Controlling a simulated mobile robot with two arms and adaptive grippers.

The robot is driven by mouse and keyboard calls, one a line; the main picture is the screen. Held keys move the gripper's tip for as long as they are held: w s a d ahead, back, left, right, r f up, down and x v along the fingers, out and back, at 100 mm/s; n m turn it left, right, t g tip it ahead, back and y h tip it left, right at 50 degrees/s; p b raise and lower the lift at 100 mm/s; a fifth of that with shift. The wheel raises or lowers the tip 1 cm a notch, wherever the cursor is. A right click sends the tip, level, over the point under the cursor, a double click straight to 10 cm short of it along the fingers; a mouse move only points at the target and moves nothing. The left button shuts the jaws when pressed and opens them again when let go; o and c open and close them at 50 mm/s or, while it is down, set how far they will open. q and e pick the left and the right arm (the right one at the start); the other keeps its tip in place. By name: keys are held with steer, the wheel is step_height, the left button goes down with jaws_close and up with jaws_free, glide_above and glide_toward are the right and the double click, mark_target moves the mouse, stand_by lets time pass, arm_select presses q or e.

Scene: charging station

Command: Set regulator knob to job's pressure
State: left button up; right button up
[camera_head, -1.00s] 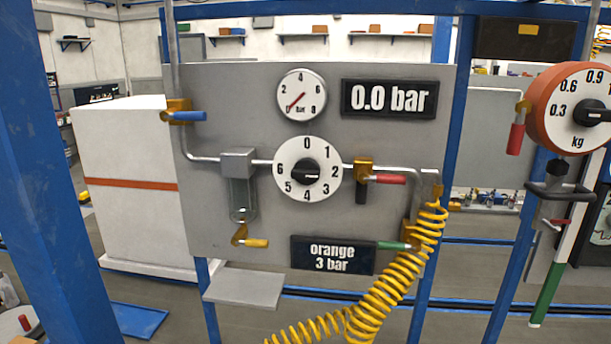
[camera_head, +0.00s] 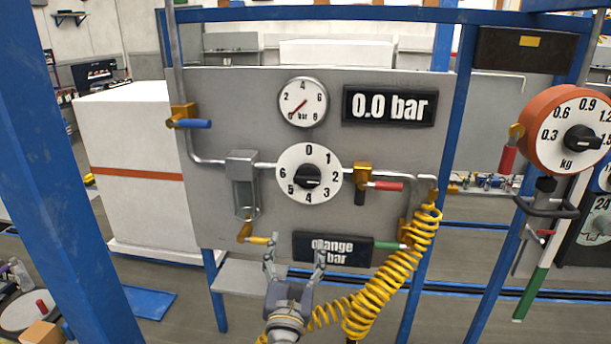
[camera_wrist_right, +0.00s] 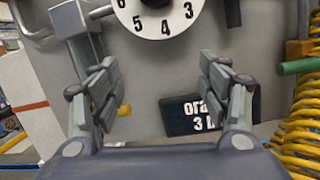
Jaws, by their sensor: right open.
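The regulator knob (camera_head: 308,177) is black on a white round dial (camera_head: 291,158) marked 0 to 6, in the middle of the grey panel. Its white mark sits on its right side, toward the 2. The gauge (camera_head: 303,102) above has its red needle near 0, and the display (camera_head: 389,105) reads 0.0 bar. The job sign (camera_head: 347,248), "orange 3 bar", is partly covered by a finger of my right gripper. My right gripper (camera_head: 294,250) is open and empty below the dial; in the right wrist view its fingers (camera_wrist_right: 160,85) point up toward the dial. My left gripper is not in view.
A yellow coiled hose (camera_head: 388,282) hangs right of my gripper. A yellow-handled valve (camera_head: 256,240) is close to its left finger. A red-handled valve (camera_head: 385,186) is right of the dial, and a glass filter bowl (camera_head: 245,198) left of it. A grey shelf (camera_head: 235,278) juts out below.

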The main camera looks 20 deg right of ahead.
mark_target(307, 181)
step_height(307, 181, up, 8)
steer(key=s+n+t+h, duration=0.1)
steer(key=h, duration=0.1)
steer(key=p+x, duration=0.4)
steer(key=x, duration=0.5)
steer(key=shift+d+r+p, duration=0.1)
steer(key=shift+d+p, duration=0.1)
steer(key=shift+p, duration=0.1)
steer(key=shift+w+d, duration=0.25)
steer(key=shift+w, duration=0.2)
steer(key=c, duration=1.1)
